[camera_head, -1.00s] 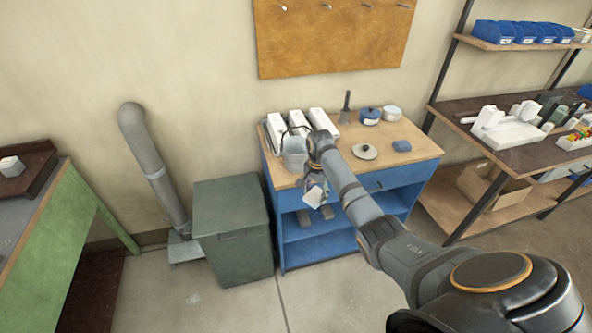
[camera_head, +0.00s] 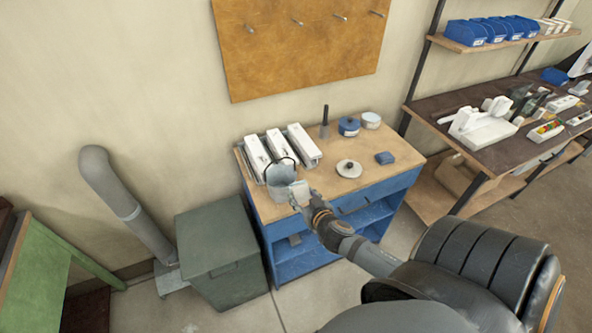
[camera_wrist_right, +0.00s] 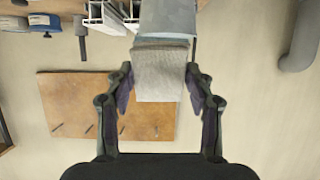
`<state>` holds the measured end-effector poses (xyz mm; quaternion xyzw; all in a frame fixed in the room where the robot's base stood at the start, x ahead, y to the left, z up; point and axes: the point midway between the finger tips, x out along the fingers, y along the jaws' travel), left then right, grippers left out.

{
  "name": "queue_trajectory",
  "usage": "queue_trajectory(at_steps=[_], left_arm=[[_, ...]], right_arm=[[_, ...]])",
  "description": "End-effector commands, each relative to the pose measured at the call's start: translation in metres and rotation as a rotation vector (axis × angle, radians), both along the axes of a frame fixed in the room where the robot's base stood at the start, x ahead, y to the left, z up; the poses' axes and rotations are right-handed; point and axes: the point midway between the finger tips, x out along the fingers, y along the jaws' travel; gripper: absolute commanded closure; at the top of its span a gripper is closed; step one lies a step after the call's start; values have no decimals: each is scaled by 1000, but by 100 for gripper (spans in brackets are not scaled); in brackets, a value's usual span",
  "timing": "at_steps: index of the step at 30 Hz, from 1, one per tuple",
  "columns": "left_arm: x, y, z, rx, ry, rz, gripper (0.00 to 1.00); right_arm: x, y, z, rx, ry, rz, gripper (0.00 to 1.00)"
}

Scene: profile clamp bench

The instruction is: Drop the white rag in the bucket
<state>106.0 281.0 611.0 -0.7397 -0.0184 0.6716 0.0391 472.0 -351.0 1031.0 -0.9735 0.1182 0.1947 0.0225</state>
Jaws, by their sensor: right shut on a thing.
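The bucket (camera_head: 278,175) is light grey with a thin raised handle. It stands on the wooden top of the blue cabinet near its front edge. My right gripper (camera_head: 302,203) is in front of the bucket, a little to its right. It is shut on the white rag (camera_head: 300,190). In the right wrist view the rag (camera_wrist_right: 160,75) hangs between the fingers of the gripper (camera_wrist_right: 160,88), and the bucket (camera_wrist_right: 167,20) is just beyond it. The rag overlaps the bucket in the picture; I cannot tell whether they touch. The bucket's inside is mostly hidden. My left gripper is not in view.
White profile pieces (camera_head: 280,150) stand behind the bucket. A green bin (camera_head: 217,255) stands left of the blue cabinet (camera_head: 375,205).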

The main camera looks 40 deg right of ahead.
Motion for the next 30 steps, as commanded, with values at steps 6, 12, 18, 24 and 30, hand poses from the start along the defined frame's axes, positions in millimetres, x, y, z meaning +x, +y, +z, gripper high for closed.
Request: queue_trajectory(at_steps=[6, 12, 18, 24, 30], left_arm=[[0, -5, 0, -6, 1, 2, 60], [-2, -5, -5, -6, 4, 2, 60], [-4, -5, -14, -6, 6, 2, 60], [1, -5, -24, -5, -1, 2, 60], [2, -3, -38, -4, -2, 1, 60]], right_arm=[[-4, 9, 5, -3, -24, 38, 81], [11, 5, 2, -3, -26, 33, 81], [39, -1, -4, -2, -26, 33, 81], [66, -6, -9, -1, -26, 33, 81], [93, -12, -14, -2, -25, 32, 81]])
